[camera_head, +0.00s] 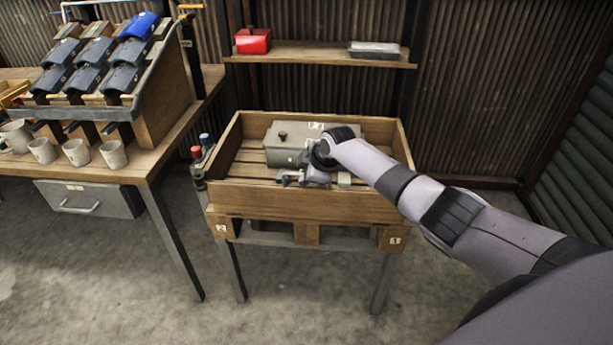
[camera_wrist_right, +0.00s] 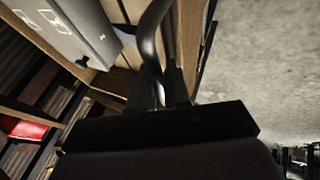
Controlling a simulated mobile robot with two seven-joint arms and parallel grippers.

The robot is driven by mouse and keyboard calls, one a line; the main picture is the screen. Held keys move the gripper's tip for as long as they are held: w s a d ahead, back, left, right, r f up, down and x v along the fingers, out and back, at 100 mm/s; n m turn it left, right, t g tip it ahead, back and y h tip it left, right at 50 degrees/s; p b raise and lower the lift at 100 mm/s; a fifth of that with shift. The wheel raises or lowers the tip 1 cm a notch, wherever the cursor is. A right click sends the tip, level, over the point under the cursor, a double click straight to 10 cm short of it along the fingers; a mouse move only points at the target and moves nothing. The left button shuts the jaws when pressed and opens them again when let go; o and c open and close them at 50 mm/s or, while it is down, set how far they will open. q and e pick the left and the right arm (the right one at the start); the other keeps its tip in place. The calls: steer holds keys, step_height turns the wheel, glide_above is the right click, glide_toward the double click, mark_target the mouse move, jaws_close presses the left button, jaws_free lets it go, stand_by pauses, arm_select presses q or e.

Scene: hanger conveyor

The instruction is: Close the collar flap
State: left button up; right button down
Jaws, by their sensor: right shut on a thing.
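My right gripper (camera_head: 293,180) is over the front part of a wooden crate (camera_head: 240,198), in front of a grey metal box (camera_head: 283,157) that stands inside it. In the right wrist view its fingers (camera_wrist_right: 165,92) are shut on a dark curved bar (camera_wrist_right: 150,40). The grey box (camera_wrist_right: 65,25) with its dark knob (camera_wrist_right: 82,62) shows beside the bar in that view. I cannot make out for sure which part is the collar flap. The crate's front wall stands upright. The arm and gripper hide part of the box. My left gripper is not in view.
A workbench with a sloped rack (camera_head: 165,90) of dark and blue items and several mugs (camera_head: 76,152) stands at the left. A wall shelf (camera_head: 320,55) holds a red box (camera_head: 253,41) and a grey tray (camera_head: 375,50). The floor in front is clear.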

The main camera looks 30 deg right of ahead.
steer(key=shift+w+d+r, duration=0.1)
steer(key=c, duration=1.2)
jaws_free()
steer(key=shift+o, duration=0.2)
steer(key=shift+s+d+r+p, duration=0.1)
steer(key=shift+s+r+p, duration=0.35)
steer(key=shift+r, duration=0.15)
steer(key=shift+p+v, duration=0.65)
steer(key=shift+v, duration=2.05)
